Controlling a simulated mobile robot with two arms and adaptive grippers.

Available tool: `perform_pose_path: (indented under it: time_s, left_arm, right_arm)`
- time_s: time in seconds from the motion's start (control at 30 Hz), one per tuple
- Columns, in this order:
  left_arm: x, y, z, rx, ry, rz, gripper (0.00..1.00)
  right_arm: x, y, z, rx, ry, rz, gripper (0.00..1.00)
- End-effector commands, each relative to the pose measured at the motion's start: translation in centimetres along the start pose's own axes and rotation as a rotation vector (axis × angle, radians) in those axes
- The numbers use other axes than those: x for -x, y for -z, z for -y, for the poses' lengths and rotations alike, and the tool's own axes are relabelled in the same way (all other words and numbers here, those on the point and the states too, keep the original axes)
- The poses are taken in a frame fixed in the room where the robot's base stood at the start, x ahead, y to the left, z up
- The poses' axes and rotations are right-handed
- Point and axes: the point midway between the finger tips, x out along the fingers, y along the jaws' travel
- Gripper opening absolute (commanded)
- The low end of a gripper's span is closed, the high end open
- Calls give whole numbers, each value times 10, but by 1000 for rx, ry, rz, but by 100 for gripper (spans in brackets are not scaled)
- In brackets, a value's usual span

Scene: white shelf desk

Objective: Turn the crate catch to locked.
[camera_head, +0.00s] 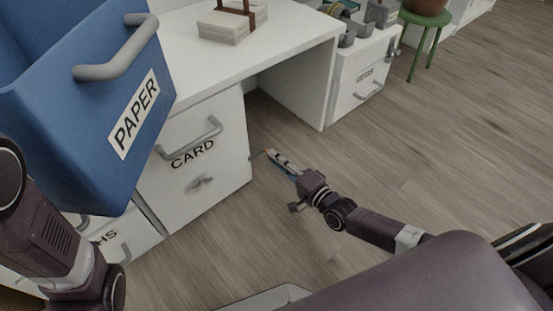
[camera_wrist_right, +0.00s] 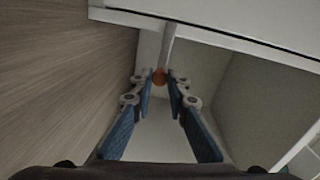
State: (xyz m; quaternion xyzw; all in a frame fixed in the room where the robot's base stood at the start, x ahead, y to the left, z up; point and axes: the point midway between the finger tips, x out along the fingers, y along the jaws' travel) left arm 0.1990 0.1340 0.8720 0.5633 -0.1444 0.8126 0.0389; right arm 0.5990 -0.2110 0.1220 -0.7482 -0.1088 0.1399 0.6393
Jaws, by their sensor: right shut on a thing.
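My right gripper (camera_head: 270,152) is beside the right side of the white cabinet marked CARD. A thin grey lever (camera_head: 256,154) sticks out from that side towards the fingertips. A blue crate (camera_head: 60,120) marked PAPER is at the upper left. My left arm comes in at the left; its gripper is out of view.
The white desk top (camera_head: 290,45) carries a pale block with a brown strap (camera_head: 232,22). The CARD drawer front (camera_head: 215,155) has a grey handle. A white drawer unit (camera_head: 362,75) and a green stool (camera_head: 428,45) stand farther back. Wooden floor (camera_head: 450,130) is clear at the right.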

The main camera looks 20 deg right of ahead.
Motion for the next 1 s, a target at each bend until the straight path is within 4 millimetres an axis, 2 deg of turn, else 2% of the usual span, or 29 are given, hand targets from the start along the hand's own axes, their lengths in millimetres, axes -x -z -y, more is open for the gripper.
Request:
perform_pose_path:
  time_s: [0.17, 0.2, 0.33, 0.6, 0.73, 0.87, 1.0]
  left_arm:
    - [0, 0, 0, 0, 0, 0, 26]
    - [0, 0, 0, 0, 0, 0, 26]
    - [0, 0, 0, 0, 0, 0, 26]
    - [0, 0, 1, 0, 4, 2, 26]
    - [0, 0, 1, 0, 4, 2, 26]
    - [0, 0, 1, 0, 2, 1, 26]
    - [0, 0, 0, 0, 1, 0, 26]
  right_arm:
    - [1, 0, -2, -2, -5, 0, 0]
    - [1, 0, -2, -2, -5, 0, 19]
    - [0, 0, -2, -1, -4, 0, 33]
    - [0, 0, -1, 0, -2, 0, 33]
    - [7, 0, -1, -1, -2, 0, 33]
    - [24, 0, -2, 1, -4, 1, 33]
    - [50, 0, -2, 0, -5, 1, 33]
